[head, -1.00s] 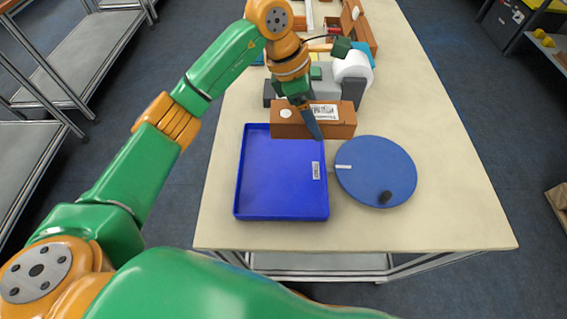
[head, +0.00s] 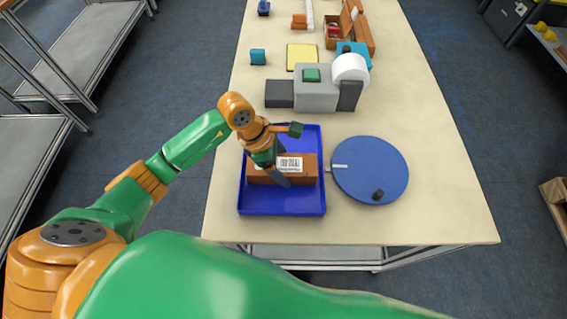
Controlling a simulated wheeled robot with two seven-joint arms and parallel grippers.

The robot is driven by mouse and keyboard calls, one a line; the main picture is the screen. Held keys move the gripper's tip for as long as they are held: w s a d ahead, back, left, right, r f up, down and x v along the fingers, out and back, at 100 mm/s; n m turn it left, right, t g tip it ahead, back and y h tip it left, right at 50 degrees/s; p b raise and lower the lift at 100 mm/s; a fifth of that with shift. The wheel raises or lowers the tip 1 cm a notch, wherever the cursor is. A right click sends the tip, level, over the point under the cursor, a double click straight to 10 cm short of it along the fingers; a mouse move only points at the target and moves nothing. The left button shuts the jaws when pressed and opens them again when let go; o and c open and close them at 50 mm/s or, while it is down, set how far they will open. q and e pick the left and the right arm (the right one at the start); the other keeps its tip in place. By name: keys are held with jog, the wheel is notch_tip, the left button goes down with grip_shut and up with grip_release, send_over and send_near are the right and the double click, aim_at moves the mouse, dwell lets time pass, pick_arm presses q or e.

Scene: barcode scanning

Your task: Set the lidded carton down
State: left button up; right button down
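The brown lidded carton (head: 309,170) with a white barcode label on its top is within the outline of the blue tray (head: 283,205). It looks level; whether its underside touches the tray floor is hard to tell. My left gripper (head: 278,174) is at the left half of the carton, with one dark finger seen against its near side. The other finger is hidden. It appears shut on the carton. My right gripper is out of view.
A round blue disc (head: 370,175) with a small black knob lies right of the tray. Behind stand a grey machine (head: 316,92) with a white roll (head: 350,68), a yellow pad (head: 301,57) and an open brown box (head: 335,36). The table is clear right of the disc.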

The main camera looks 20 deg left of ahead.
pick_arm(q)
jog(key=shift+o, duration=1.4)
jog(key=shift+r, duration=0.15)
jog(key=shift+a+r, duration=0.1)
jog(key=shift+r, duration=0.15)
jog(key=b+v, duration=0.1)
jog(key=v, duration=1)
jog(key=shift+s+a+r, duration=0.1)
jog(key=shift+s+a, duration=0.05)
